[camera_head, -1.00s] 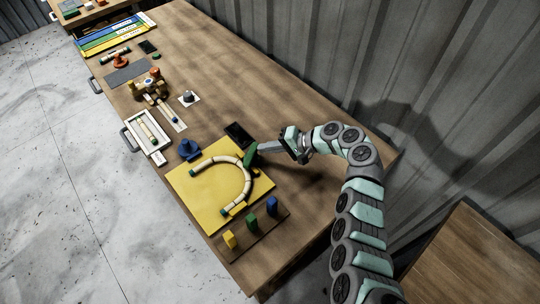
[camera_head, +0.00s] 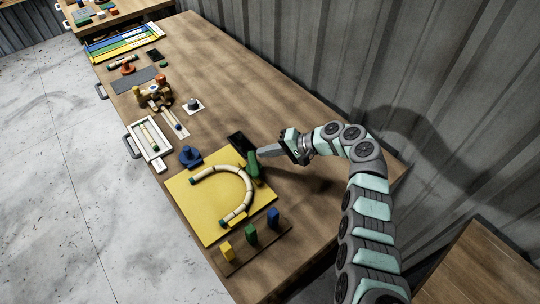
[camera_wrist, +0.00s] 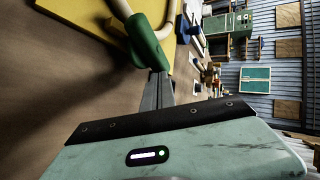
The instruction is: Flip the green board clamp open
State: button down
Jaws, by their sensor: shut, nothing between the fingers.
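The green board clamp (camera_head: 253,167) is at the right edge of the yellow board (camera_head: 205,228), beside a curved rattan piece (camera_head: 245,188). In the wrist view the green clamp (camera_wrist: 148,40) is a rounded bar close ahead of my fingertips. My gripper (camera_head: 261,153) is shut and empty, reaching in from the right with its tips at the clamp's upper end. The tips also show in the wrist view (camera_wrist: 158,80); they look touching or nearly touching the clamp, but I cannot tell which. The clamp's hinge is not clearly visible.
A blue clamp (camera_head: 190,156) is at the board's upper left corner. A dark flat item (camera_head: 237,139) lies behind the green clamp. Yellow, green and blue blocks (camera_head: 251,234) stand on a strip in front. The table (camera_head: 300,195) is clear to the right.

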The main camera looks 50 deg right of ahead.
jog(key=shift+w+a, duration=0.15)
jog(key=shift+w, duration=0.95)
jog(key=shift+w+a, duration=0.1)
jog(key=shift+w, duration=0.1)
